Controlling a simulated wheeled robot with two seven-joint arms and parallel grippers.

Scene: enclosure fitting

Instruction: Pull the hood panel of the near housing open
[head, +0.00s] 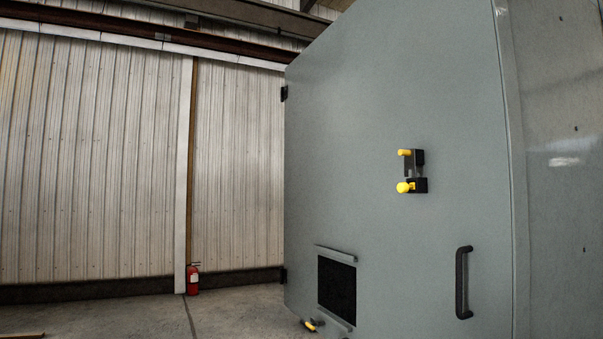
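The near housing fills the right of the head view, with its grey side face (562,200) at the far right. Its large flat grey panel (400,90) faces me at an angle and looks flush with the housing at its right edge. A dark upright bar handle (462,283) sits low near that edge. A black latch-like fitting (414,171) with two yellow knobs is mounted near the panel's middle. Dark hinges (284,93) show on the panel's left edge. Neither of my grippers shows in the view.
A dark square opening (337,286) with metal rails is low on the panel. A small yellow-and-dark fitting (312,323) is below it. A red fire extinguisher (192,279) stands by the corrugated wall (90,160). The concrete floor (225,312) at left is mostly clear.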

